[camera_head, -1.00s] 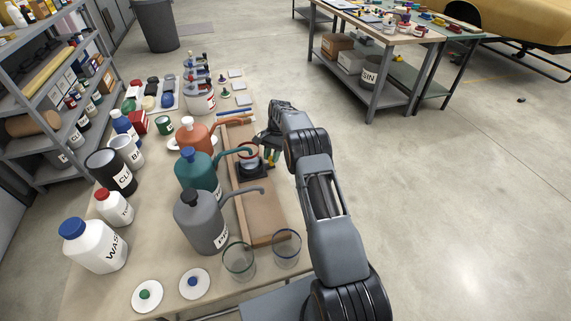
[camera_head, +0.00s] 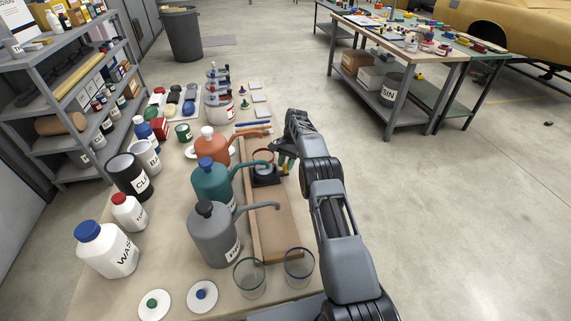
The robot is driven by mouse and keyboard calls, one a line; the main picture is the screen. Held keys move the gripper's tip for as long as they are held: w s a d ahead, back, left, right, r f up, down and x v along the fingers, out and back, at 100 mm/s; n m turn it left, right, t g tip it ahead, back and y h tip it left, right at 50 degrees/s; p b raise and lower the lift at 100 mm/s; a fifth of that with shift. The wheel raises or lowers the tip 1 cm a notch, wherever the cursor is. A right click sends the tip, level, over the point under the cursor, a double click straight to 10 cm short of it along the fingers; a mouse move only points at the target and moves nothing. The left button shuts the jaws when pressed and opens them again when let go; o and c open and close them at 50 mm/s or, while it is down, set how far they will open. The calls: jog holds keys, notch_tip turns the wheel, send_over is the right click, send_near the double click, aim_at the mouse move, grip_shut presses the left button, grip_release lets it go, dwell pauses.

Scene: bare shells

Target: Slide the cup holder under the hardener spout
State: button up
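The cup holder (camera_head: 266,180) is a small dark block on a tan wooden track (camera_head: 272,228). A clear cup with a red rim (camera_head: 263,157) stands in it. Three spouted jugs line the track's left side: orange (camera_head: 213,150), teal (camera_head: 210,188) and grey (camera_head: 212,240). Their labels are too small or hidden, so I cannot tell which holds hardener. The teal spout (camera_head: 257,164) reaches over the holder, at or close to the cup. My gripper (camera_head: 284,165) is at the holder's right side, close to or touching it. Its fingers are small and partly hidden.
Two empty cups, green-rimmed (camera_head: 250,279) and blue-rimmed (camera_head: 299,268), stand at the track's near end. Lids (camera_head: 202,296), white bottles (camera_head: 107,250) and cans (camera_head: 130,177) fill the table's left. The track's near stretch is clear. Open floor lies right of my arm.

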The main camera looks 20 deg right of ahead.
jog(key=o, duration=0.4)
jog(key=shift+r, duration=0.1)
jog(key=shift+r, duration=0.25)
notch_tip(320, 180, up, 3)
jog(key=shift+f, duration=0.2)
jog(key=s+r+b, duration=0.1)
jog(key=s+r, duration=0.2)
jog(key=s, duration=0.1)
jog(key=s+r+b, duration=0.1)
jog(key=s+r, duration=0.2)
jog(key=s, duration=0.2)
jog(key=s+r+b, duration=0.1)
jog(key=s+r, duration=0.2)
jog(key=s, duration=0.2)
jog(key=shift+a+r, duration=0.3)
jog(key=shift+a, duration=0.1)
